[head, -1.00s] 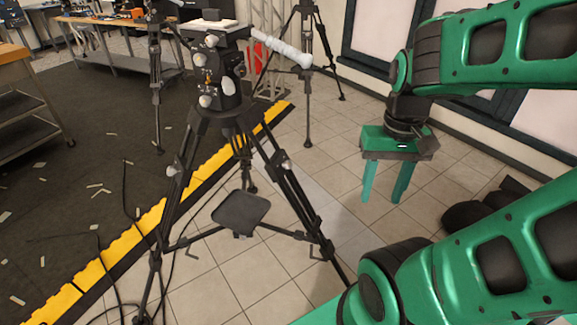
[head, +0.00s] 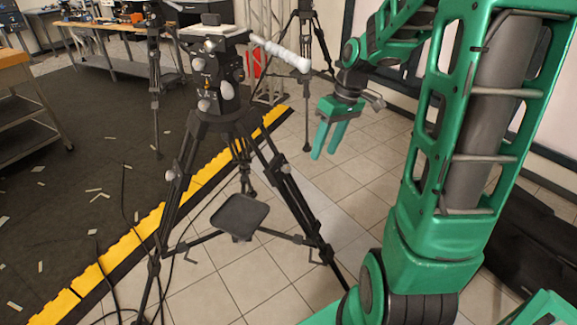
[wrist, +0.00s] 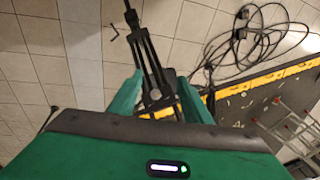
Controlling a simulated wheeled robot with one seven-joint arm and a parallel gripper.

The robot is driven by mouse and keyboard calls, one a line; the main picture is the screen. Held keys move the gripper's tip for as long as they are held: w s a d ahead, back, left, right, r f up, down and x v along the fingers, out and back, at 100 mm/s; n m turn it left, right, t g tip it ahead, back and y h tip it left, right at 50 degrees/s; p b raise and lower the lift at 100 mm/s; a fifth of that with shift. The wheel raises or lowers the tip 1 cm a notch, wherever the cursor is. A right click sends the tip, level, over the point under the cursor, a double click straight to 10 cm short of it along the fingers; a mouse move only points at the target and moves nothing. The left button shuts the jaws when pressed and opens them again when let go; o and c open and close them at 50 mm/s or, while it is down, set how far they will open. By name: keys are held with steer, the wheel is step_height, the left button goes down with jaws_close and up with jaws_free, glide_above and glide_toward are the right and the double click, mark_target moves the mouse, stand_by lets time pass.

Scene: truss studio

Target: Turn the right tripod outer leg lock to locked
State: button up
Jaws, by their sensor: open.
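The black tripod (head: 225,118) stands in the middle of the head view with its legs spread. Its right leg (head: 300,215) slopes down to the right. My gripper (head: 324,155) is open and empty, fingers pointing down, to the right of the upper right leg. In the wrist view, a tripod leg (wrist: 148,48) lies beyond and between my fingers (wrist: 154,75), with a small lever (wrist: 114,34) beside it.
A square tray (head: 239,217) sits between the tripod legs. A white pan handle (head: 280,53) juts right from the head, above my gripper. Cables (wrist: 250,35) lie on the tiles near a yellow-edged dark mat (head: 80,283). Another tripod (head: 306,85) stands behind.

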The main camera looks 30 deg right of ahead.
mark_target(289, 167)
steer(key=w+f+n+t+y, duration=0.1)
steer(key=w+f+n+y, duration=0.25)
steer(key=w, duration=0.65)
steer(key=shift+h, duration=0.45)
steer(key=x, duration=1)
steer(key=shift+s+a+f, duration=0.1)
steer(key=shift+s+f, duration=0.1)
steer(key=shift+f, duration=0.05)
steer(key=shift+c, duration=0.2)
steer(key=c, duration=1)
